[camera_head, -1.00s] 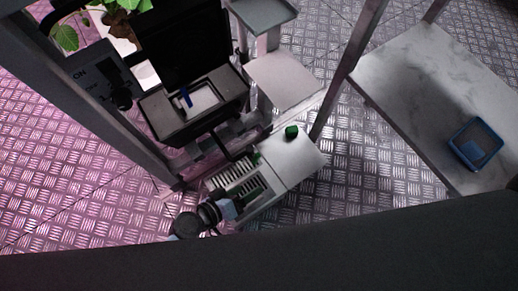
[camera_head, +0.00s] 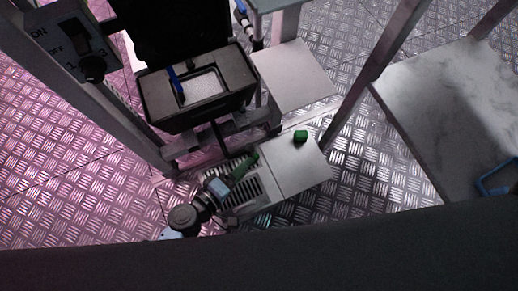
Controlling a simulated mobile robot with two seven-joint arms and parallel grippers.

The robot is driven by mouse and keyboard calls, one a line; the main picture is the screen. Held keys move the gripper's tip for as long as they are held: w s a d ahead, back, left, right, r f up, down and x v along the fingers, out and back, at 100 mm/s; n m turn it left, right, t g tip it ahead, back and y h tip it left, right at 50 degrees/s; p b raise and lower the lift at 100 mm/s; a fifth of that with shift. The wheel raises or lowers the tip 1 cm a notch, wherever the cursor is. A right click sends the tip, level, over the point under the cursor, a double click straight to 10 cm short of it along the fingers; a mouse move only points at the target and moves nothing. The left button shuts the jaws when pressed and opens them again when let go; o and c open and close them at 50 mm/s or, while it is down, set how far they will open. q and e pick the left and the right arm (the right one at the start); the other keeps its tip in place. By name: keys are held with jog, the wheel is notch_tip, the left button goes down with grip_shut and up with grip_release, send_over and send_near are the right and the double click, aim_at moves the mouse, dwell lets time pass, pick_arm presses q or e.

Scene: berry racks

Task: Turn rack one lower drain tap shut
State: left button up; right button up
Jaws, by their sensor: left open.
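A blue lever (camera_head: 175,80) stands at the left part of the dark tank box (camera_head: 205,115), beside a pale inset panel. A small green piece (camera_head: 253,158) lies at the upper edge of the slotted grate (camera_head: 255,190), below the tank. I cannot tell from this view which of these, if either, is the lower drain tap. My right gripper is not in view.
A switch box (camera_head: 69,40) with a dark knob is on the post at upper left. A green block (camera_head: 300,136) sits on the pale lid beside the grate. A marble-topped table (camera_head: 440,110) with a blue tray (camera_head: 497,180) stands at right. Patterned metal floor lies between.

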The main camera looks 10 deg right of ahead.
aim_at(256, 159)
pick_arm(q)
jog(key=b+x, duration=0.2)
jog(key=x, duration=0.4)
jog(key=shift+w+d+f, duration=0.1)
jog(key=shift+d, duration=0.15)
jog(key=shift+w+d+f+b, duration=0.2)
jog(key=shift+w+d+b, duration=0.1)
jog(key=shift+w+d, duration=0.1)
